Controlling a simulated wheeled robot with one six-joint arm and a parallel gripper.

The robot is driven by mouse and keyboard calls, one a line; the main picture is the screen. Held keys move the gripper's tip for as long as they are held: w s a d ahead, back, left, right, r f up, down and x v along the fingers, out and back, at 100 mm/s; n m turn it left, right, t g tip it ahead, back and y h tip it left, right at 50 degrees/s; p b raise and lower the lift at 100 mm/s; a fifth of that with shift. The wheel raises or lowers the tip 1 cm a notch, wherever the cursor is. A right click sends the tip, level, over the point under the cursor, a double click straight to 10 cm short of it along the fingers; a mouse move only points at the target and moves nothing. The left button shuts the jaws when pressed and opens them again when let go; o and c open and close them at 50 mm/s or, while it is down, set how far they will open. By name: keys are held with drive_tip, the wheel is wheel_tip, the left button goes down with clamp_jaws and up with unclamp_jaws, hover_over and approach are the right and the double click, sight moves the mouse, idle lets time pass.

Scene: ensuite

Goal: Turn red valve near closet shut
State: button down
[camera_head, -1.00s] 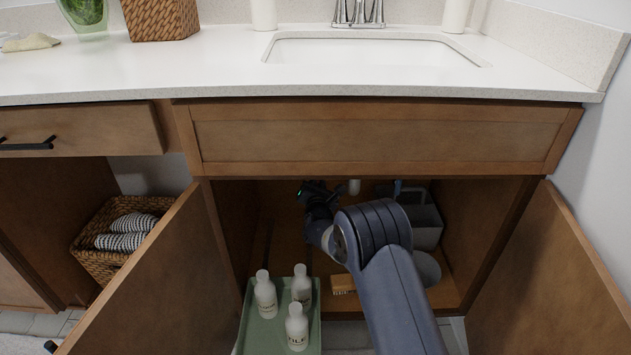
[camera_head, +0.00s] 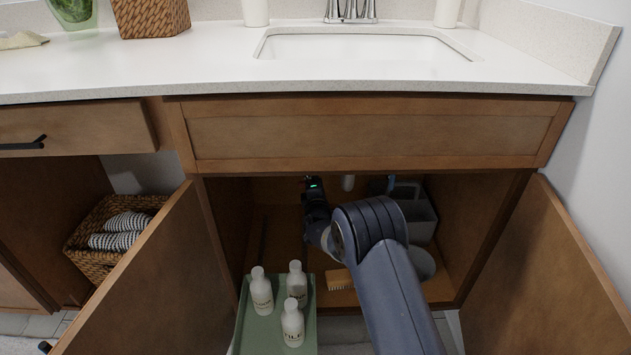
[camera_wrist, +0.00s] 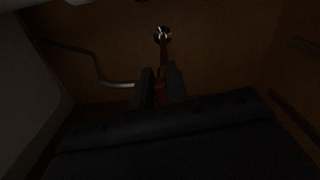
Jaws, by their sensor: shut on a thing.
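The red valve (camera_wrist: 160,88) shows dimly in the wrist view between the two dark fingers of my gripper (camera_wrist: 160,84). The fingers are shut on it and hide most of it. A reddish-brown stem or pipe runs up from it to a shiny round fitting (camera_wrist: 162,36) on the back panel. In the head view my gripper (camera_head: 315,188) is deep inside the open cabinet under the sink, towards its left side. The valve cannot be made out there, and how far it is turned cannot be told.
Open cabinet doors stand left (camera_head: 150,275) and right (camera_head: 550,270) of my arm. A green tray (camera_head: 246,330) with white bottles (camera_head: 293,322) stands in front. A brush (camera_head: 340,279) and grey caddy (camera_head: 420,217) are on the cabinet floor. A curved pipe (camera_wrist: 100,72) runs left of my gripper.

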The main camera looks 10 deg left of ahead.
drive_tip(key=shift+f+m, duration=0.3)
drive_tip(key=shift+m, duration=0.7)
drive_tip(key=c, duration=1.4)
unclamp_jaws()
drive_tip(key=p+v, duration=0.3)
drive_tip(key=v, duration=0.8)
drive_tip(key=shift+p, duration=0.3)
